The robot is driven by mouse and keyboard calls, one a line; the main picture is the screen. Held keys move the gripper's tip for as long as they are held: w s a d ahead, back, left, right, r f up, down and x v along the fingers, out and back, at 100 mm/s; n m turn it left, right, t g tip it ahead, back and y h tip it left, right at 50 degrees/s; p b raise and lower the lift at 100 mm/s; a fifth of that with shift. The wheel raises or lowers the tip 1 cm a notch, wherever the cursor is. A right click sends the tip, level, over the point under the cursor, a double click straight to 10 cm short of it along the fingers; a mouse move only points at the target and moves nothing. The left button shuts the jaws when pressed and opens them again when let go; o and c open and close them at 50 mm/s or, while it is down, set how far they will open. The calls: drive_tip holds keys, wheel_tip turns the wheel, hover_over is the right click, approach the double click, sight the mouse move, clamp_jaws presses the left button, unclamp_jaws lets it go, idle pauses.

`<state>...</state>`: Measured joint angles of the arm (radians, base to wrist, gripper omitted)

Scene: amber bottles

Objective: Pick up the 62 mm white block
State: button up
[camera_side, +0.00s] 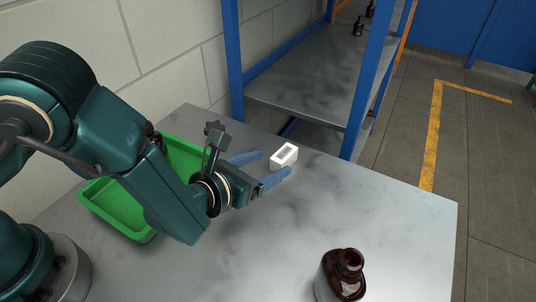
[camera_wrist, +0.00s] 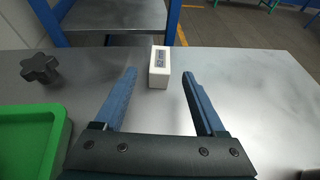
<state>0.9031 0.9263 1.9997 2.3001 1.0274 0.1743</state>
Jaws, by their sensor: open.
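The white block (camera_side: 284,156) sits on the grey table in the side view, with a dark label on its upper face. It also shows in the wrist view (camera_wrist: 159,68), just beyond the fingertips and between their lines. My gripper (camera_side: 275,168) is open, with its two blue fingers spread and pointing toward the block. In the wrist view my gripper (camera_wrist: 160,76) has nothing between its fingers. The block's lower edge stays visible there. I cannot tell whether a finger touches the block in the side view.
A green tray (camera_side: 120,215) lies left, partly behind my arm. An amber bottle (camera_side: 341,277) stands at the front edge of the table. A black star-shaped knob (camera_wrist: 40,68) lies near the tray. A blue-framed shelf (camera_side: 300,80) stands behind the table.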

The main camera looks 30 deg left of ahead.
sight(275, 163)
drive_tip(key=shift+w+f, duration=0.15)
drive_tip(key=shift+f, duration=0.3)
drive_tip(key=shift+x, duration=2.4)
clamp_jaws()
